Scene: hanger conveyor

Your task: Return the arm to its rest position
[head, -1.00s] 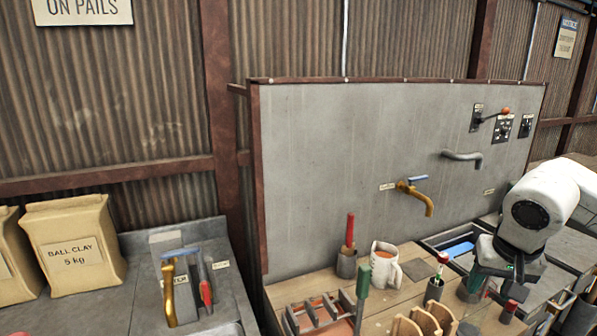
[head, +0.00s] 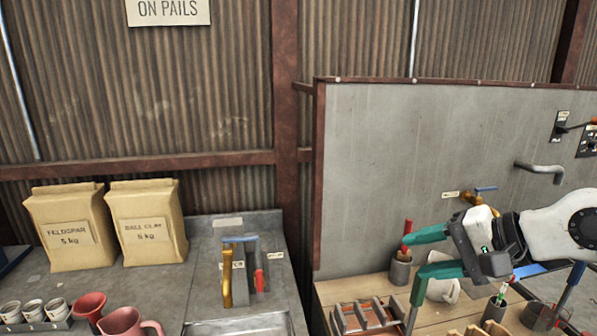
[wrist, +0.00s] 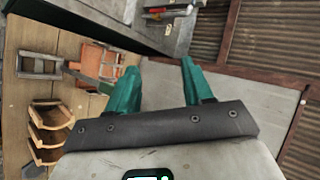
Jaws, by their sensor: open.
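My gripper (head: 424,254) is at the right in the head view, above the wooden bench (head: 340,290) and in front of the grey panel (head: 380,150). Its two green fingers are spread apart and point left, with nothing between them that I can see them holding. In the wrist view my gripper (wrist: 157,82) also shows open and empty. The white arm reaches in from the right edge. A white mug (head: 443,291) stands behind the gripper, partly hidden by it.
A red-handled tool in a grey cup (head: 400,270) stands close behind the fingers. A brass tap (head: 472,194) and a grey spout (head: 540,168) stick out of the panel. Clay bags (head: 150,222), a tool holder (head: 240,272) and red cups (head: 90,306) are on the left counter.

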